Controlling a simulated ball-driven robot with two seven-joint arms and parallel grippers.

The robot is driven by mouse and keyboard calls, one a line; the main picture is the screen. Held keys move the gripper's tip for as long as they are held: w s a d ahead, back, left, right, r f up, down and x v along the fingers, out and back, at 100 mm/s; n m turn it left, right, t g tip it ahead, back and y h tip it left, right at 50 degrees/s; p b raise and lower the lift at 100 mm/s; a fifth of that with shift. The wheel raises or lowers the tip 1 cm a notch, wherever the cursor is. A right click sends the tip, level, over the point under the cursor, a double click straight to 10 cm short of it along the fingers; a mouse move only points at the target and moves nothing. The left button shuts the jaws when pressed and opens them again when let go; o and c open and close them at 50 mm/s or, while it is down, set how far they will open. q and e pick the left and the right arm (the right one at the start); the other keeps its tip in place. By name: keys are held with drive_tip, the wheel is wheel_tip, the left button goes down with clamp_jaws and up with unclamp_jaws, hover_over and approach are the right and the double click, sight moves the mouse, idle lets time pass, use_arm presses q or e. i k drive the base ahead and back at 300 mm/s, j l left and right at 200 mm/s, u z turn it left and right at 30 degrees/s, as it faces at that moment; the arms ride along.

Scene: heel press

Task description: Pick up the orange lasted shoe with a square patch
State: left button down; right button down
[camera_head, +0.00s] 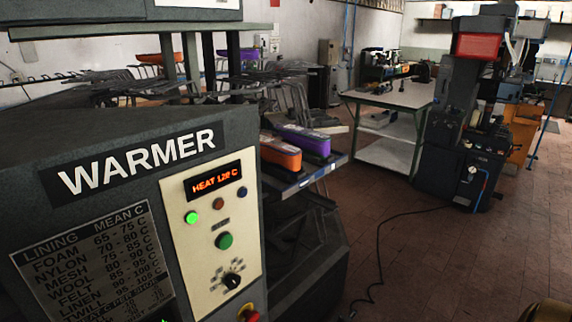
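An orange shoe-like piece (281,153) lies at the near end of a rack shelf, just right of the warmer. A purple one (304,138) lies beside it, a little further right and back. Another orange piece (160,59) and another purple piece (238,54) show further back on the left, above metal racks. I cannot make out a square patch on any of them at this size. The near orange piece is partly hidden by the warmer's edge.
The warmer (112,205) fills the left foreground, its display reading HEAT 120 C. A white-topped table (395,95) and a tall dark machine (470,120) stand at the back right. A black cable (379,245) lies on the brown tiled floor (450,255), which is otherwise mostly clear.

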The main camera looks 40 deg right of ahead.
sight(287, 157)
drive_tip(key=z, duration=0.85)
